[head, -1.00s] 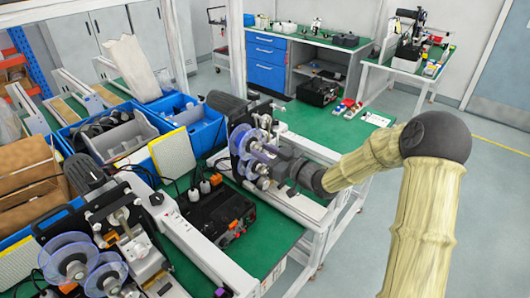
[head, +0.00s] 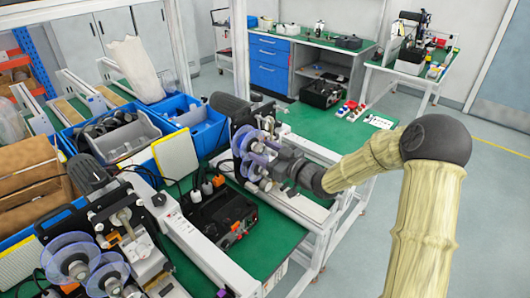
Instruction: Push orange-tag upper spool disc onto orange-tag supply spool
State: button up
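Clear purple-blue spool discs (head: 249,141) are on the dark coder unit (head: 241,115) at the middle of the head view. A lower disc (head: 253,168) sits below the upper one. My gripper (head: 272,166) reaches in from the right, right at the discs, with its fingers against or very close to them. The overlap hides whether it grips a disc and whether its fingers are open. I cannot make out an orange tag on the discs, nor the gap between disc and spool.
A second coder with purple-blue discs (head: 72,258) stands at the lower left. A black box with orange parts (head: 225,216) is below my gripper. Blue bins (head: 193,120) stand behind to the left.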

jog(key=shift+f, duration=0.1)
jog(key=shift+s+d, duration=0.15)
jog(key=shift+d, duration=0.2)
jog(key=b+v, duration=0.3)
jog(key=v, duration=1.3)
jog(key=shift+s+d, duration=0.2)
jog(key=shift+s, duration=0.1)
